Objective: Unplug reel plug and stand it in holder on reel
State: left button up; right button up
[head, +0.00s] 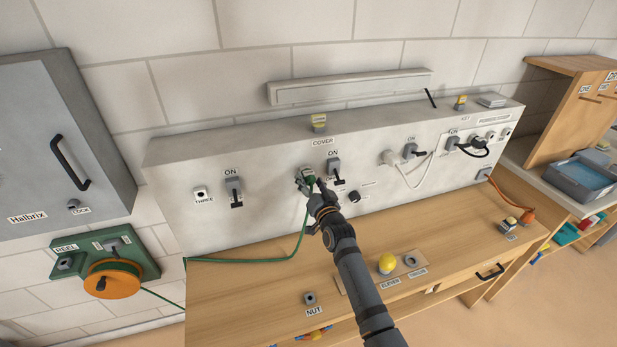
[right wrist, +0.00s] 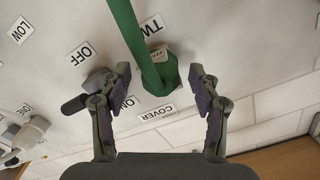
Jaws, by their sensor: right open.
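The green reel plug (head: 304,177) sits in the upright white panel, beside an ON switch. Its green cord (head: 290,253) hangs to the bench and runs left. In the right wrist view the green cord and plug (right wrist: 157,75) lie between the fingers. My right gripper (head: 315,190) is open at the plug, one finger on each side; the wrist view also shows it open (right wrist: 160,76). The reel (head: 112,284) is an orange drum on a green wall plate at the left. A grey fitting (head: 65,263) sits on that plate; I cannot tell whether it is the holder. My left gripper is not in view.
A switch (head: 334,168) is close right of the plug. A white plug (head: 389,157) with a white cord is further right. The wooden bench (head: 250,295) below carries a yellow knob (head: 387,263) and a nut (head: 310,298). A grey cabinet (head: 50,140) hangs above the reel.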

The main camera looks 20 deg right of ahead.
jog(key=s+p, duration=0.1)
jog(key=s, duration=0.7)
jog(key=shift+d, duration=0.15)
jog(key=shift+s, duration=0.1)
